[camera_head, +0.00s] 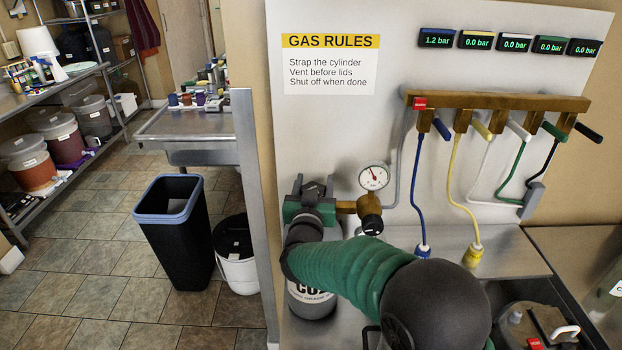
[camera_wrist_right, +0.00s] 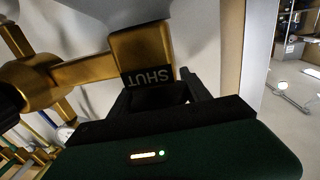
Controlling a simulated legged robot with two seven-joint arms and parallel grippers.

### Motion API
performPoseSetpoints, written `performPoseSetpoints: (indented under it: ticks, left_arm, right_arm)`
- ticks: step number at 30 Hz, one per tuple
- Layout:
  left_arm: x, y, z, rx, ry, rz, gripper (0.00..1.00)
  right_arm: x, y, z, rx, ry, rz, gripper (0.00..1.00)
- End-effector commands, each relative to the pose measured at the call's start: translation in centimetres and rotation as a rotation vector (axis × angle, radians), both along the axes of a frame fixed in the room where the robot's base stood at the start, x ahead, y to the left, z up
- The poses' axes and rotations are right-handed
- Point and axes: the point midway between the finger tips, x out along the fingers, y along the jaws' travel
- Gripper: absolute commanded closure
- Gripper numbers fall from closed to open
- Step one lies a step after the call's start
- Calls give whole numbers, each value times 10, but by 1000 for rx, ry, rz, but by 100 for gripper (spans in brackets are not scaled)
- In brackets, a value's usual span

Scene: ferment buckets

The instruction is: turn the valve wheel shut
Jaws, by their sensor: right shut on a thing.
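The grey CO2 gas cylinder (camera_head: 312,302) stands upright at the bench front, partly behind my right arm. My right gripper (camera_head: 312,190) is at its top, where the valve is, and hides most of it. In the right wrist view my right gripper (camera_wrist_right: 160,88) is shut, its dark fingers either side of a dark piece just below a brass valve body (camera_wrist_right: 140,48). I take this piece for the valve wheel (camera_wrist_right: 158,96); its rim is largely hidden. A black label reading SHUT (camera_wrist_right: 146,75) is on the brass. My left gripper is not in view.
A pressure gauge (camera_head: 374,177) and dark regulator knob (camera_head: 371,220) sit right of the valve. A bin (camera_head: 175,235) and white bucket (camera_head: 236,262) stand left.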

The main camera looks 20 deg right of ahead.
Motion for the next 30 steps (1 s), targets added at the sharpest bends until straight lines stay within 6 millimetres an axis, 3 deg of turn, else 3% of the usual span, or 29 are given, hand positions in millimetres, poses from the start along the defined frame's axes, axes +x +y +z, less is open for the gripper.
performPoseSetpoints:
  ticks: [1, 3, 12, 21, 30]
  left_arm:
    - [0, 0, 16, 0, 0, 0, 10]
    - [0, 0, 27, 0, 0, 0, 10]
    - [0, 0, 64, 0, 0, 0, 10]
    - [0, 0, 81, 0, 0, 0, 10]
    - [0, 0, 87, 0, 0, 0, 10]
  right_arm:
    - [0, 3, 3, -1, 12, -35, 85]
    - [-1, 1, 3, 0, 11, -103, 85]
    - [-6, -7, 1, 1, 8, -380, 85]
    - [-10, -12, -1, 3, 5, -586, 85]
    - [-13, -14, -2, 5, 2, -682, 85]
